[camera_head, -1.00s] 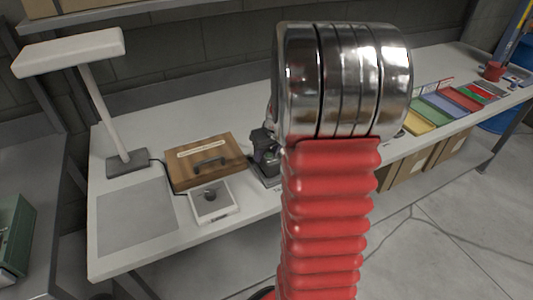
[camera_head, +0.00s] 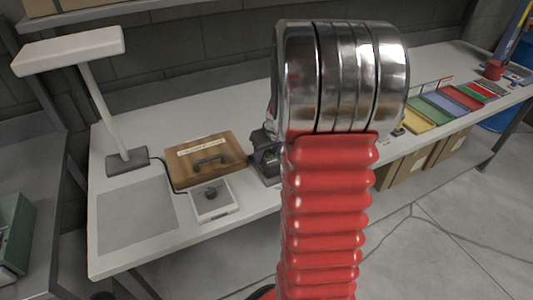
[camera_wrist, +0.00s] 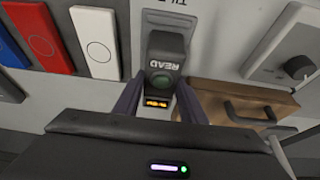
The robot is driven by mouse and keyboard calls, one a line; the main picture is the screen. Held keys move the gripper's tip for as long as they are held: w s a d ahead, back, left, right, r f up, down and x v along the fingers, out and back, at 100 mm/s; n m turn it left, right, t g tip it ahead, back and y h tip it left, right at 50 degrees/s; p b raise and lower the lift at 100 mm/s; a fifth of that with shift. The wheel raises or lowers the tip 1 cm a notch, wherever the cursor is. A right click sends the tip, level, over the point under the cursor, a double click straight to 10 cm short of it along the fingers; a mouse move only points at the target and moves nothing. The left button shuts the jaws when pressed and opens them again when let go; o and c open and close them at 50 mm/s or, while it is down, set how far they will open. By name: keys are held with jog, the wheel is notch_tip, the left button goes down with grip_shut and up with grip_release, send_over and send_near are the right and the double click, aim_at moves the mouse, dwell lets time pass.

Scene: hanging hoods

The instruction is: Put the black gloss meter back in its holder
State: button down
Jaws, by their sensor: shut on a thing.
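The black gloss meter (camera_wrist: 164,58) is in the middle of the wrist view. It has a READ label, a round green button and a lit orange display. My gripper (camera_wrist: 159,88) is shut on it, with a dark purple finger on each side. A grey-edged rectangular outline with upside-down lettering, likely the holder (camera_wrist: 168,17), shows on the bench at the meter's far end. I cannot tell whether the meter touches it. In the head view, a dark shape left of my arm may be the meter or gripper; my arm hides much there.
A wooden case with a handle (camera_head: 203,160) and a white device with a black knob (camera_head: 211,200) lie close to the left. A lamp (camera_head: 127,158) stands farther left. Blue, red and white panels (camera_wrist: 98,48) lie to the left in the wrist view. Coloured trays (camera_head: 440,105) lie right.

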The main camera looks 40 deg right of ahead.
jog(key=c, duration=1)
grip_release()
jog(key=shift+c, duration=0.2)
jog(key=shift+f, duration=0.1)
jog(key=v, duration=1.3)
jog(key=shift+s+r, duration=0.2)
jog(key=shift+r, duration=0.1)
